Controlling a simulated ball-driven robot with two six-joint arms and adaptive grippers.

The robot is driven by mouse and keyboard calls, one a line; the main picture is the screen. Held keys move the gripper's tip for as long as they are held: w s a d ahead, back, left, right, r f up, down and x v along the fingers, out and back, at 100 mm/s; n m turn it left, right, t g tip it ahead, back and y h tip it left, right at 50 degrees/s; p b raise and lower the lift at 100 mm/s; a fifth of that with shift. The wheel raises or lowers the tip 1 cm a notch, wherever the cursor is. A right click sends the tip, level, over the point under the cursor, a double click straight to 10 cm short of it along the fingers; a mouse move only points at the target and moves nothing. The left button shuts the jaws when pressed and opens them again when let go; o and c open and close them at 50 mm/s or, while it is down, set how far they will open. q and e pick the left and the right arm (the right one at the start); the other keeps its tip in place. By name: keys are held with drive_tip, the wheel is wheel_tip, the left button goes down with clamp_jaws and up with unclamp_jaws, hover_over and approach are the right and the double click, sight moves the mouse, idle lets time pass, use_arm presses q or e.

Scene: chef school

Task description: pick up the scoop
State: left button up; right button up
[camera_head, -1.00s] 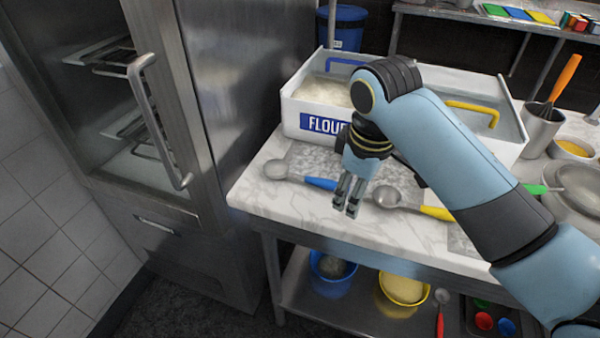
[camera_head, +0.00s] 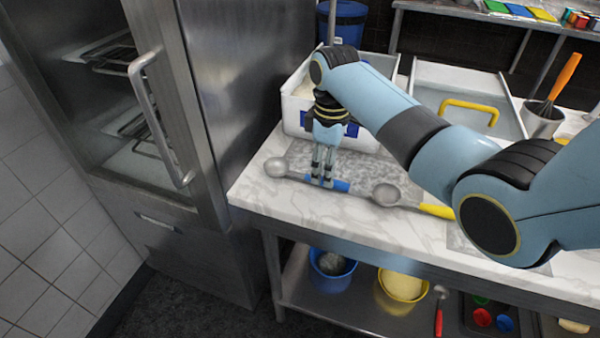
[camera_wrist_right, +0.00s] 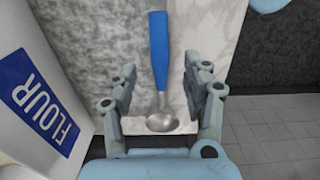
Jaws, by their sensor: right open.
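A scoop with a blue handle (camera_head: 341,186) and a steel bowl lies on the marble counter, its bowl toward the left. My right gripper (camera_head: 322,182) is open and points down over the middle of this scoop, hiding part of its shaft. In the right wrist view the same blue-handled scoop (camera_wrist_right: 159,50) lies between the open fingers, with its bowl near the gripper's base. I cannot tell whether the fingers touch it. A second scoop with a yellow handle (camera_head: 436,210) lies to the right. My left gripper is not in view.
A white flour bin (camera_wrist_right: 40,100) stands close behind the scoop. A steel fridge (camera_head: 235,110) stands left of the counter (camera_head: 330,215). A steel cup (camera_head: 540,122) with utensils is at the right. The counter's front strip is clear.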

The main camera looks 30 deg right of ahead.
wheel_tip(320, 180, down, 3)
drive_tip(key=shift+f, duration=0.15)
clamp_jaws()
